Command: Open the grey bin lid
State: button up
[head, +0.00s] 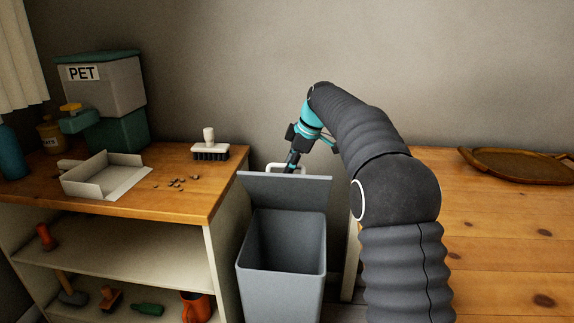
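The grey bin (283,290) stands on the floor between the shelf unit and the wooden island, and its dark inside shows from above. Its grey lid (286,190) is raised at the back of the opening, tilted up. My gripper (291,166) is just behind the lid's upper edge, beside a white loop (300,166) that looks like a handle. The lid hides part of the loop, and the fingertips are small and partly covered. I cannot tell whether they touch or hold the loop.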

jog(key=shift+s+r, duration=0.1)
jog(key=shift+r, duration=0.1)
jog(key=v, duration=1.1)
jog(key=shift+r, duration=0.25)
jog(key=shift+s+d, duration=0.1)
